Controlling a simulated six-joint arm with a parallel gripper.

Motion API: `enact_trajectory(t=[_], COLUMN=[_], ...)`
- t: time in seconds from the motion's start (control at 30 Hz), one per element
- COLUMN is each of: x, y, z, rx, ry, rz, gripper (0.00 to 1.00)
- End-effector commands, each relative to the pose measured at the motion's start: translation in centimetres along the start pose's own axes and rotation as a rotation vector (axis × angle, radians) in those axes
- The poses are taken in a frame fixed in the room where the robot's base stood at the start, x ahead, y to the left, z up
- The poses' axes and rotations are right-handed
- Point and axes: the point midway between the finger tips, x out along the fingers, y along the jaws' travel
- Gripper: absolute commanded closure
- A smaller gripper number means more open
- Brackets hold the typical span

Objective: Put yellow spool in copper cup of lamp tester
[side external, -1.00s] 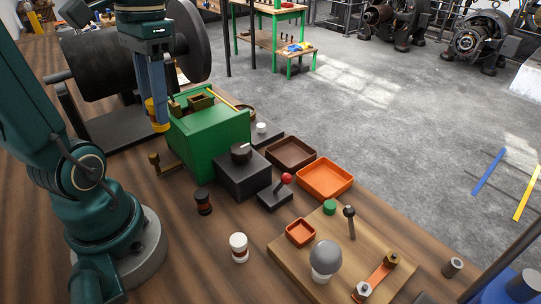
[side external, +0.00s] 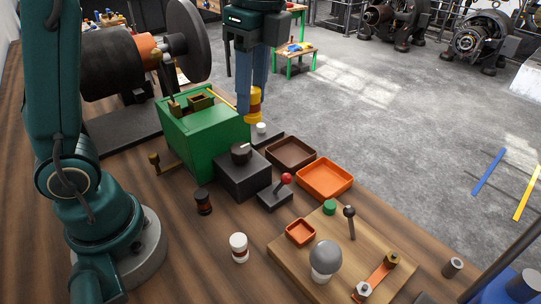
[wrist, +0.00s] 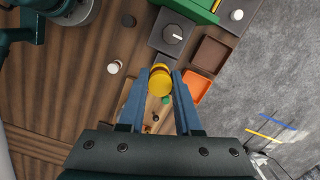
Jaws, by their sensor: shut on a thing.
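My gripper (side external: 254,100) is shut on the yellow spool (side external: 256,106), which has a darker middle band. It holds the spool in the air, at the right end of the green box in the side view. In the wrist view the spool (wrist: 160,84) sits between the two blue fingers. The lamp tester is a wooden board (side external: 283,247) at the front right, with a grey bulb (side external: 326,256), a small orange square dish (side external: 300,232) and a copper strip (side external: 378,275). The strip has a brass-coloured fitting (side external: 391,258) at one end and a silver one at the other. I cannot tell which part is the copper cup.
A dark spool (side external: 203,201) and a white spool (side external: 239,247) stand on open wood.

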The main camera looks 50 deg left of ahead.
Motion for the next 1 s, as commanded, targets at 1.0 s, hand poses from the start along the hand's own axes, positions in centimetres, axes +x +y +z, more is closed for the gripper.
enact_trajectory(t=[1.0], x=[8.8], y=[2.9], z=[-9.3], rx=[0.088], ry=[-0.004], rz=[-0.006], gripper=[1.0])
